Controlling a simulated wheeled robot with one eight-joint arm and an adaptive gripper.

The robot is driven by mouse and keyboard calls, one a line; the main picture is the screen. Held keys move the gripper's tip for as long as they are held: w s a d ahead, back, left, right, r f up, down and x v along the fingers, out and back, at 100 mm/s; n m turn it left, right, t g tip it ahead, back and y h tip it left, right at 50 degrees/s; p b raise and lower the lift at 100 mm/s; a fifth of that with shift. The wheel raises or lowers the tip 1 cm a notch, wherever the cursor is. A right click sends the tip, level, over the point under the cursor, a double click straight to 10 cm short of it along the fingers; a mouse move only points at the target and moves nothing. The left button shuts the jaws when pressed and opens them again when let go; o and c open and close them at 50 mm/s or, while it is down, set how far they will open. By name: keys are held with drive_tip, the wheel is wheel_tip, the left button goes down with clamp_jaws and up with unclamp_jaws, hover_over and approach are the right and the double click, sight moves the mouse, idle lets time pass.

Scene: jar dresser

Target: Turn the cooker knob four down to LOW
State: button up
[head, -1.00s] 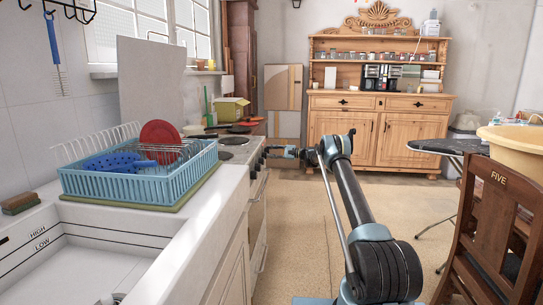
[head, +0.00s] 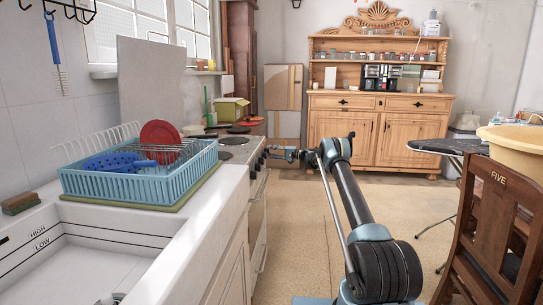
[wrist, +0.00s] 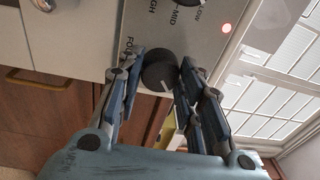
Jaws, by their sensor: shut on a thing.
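The cooker (head: 257,212) stands past the sink counter in the head view, with its knobs along the upper front edge. In the wrist view its grey panel (wrist: 205,45) carries the dark round knob (wrist: 159,76), beside lettering that reads as FOUR. HIGH, MID and LOW are printed farther along the panel, partly cut off or hidden. My gripper (wrist: 163,66) has its fingers on both sides of this knob and is shut on it. A small pale mark shows on the knob, but its setting is unclear. In the head view my gripper (head: 270,152) is small at the cooker front.
A blue dish rack (head: 140,185) stands on the sink counter. A wooden chair (head: 490,220) is at right. The floor (head: 300,225) beside the cooker is open.

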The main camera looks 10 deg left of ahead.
drive_tip(key=shift+a+f+n, duration=0.1)
drive_tip(key=shift+f+n, duration=0.05)
drive_tip(key=shift+n, duration=0.65)
drive_tip(key=o, duration=1.1)
drive_tip(key=shift+f, duration=0.1)
drive_tip(key=d, duration=0.8)
drive_tip(key=s+d, duration=0.1)
drive_tip(key=d, duration=0.3)
drive_tip(key=shift+f, duration=0.35)
